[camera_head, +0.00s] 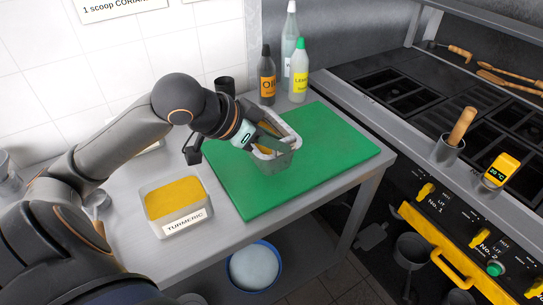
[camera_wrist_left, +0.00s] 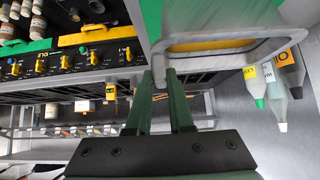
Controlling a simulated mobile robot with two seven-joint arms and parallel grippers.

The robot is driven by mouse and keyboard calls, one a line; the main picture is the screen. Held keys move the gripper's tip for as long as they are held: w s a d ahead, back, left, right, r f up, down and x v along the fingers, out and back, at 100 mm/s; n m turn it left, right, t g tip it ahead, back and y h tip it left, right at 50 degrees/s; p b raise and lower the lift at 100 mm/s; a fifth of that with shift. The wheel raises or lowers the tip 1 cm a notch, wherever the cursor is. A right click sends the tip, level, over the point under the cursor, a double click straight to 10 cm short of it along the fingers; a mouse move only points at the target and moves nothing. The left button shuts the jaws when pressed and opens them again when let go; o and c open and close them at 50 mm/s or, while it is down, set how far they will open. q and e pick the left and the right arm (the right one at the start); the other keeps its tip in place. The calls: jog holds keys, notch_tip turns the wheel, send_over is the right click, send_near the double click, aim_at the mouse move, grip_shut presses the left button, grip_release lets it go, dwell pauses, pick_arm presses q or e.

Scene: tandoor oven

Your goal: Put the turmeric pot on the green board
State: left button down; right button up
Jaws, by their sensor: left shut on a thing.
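The pot labelled TURMERIC (camera_head: 175,222), a grey metal pot full of yellow powder, stands on the counter left of the green board (camera_head: 335,150). My left gripper (camera_head: 275,138) is over the board, shut on the rim of a second grey pot (camera_head: 278,162) with yellow contents. No label on this pot is readable. It is on the board or just above it; I cannot tell which. In the left wrist view the gripper (camera_wrist_left: 162,78) is at the near wall of the held pot (camera_wrist_left: 215,45). My right gripper is in neither view.
An oil bottle (camera_head: 267,82), a lemon bottle (camera_head: 299,80) and a taller clear bottle (camera_head: 289,40) stand behind the board. A dark cup (camera_head: 225,86) is near the wall. The stove (camera_head: 440,110) lies to the right. The board's right part is clear.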

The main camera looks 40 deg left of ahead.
pick_arm(q)
jog(key=shift+w+a+f, duration=0.2)
jog(key=shift+a+f, duration=0.4)
jog(key=shift+f, duration=0.2)
jog(key=shift+f+b, duration=0.5)
jog(key=shift+f, duration=1.05)
jog(key=c, duration=0.8)
grip_release()
jog(key=shift+f, duration=0.1)
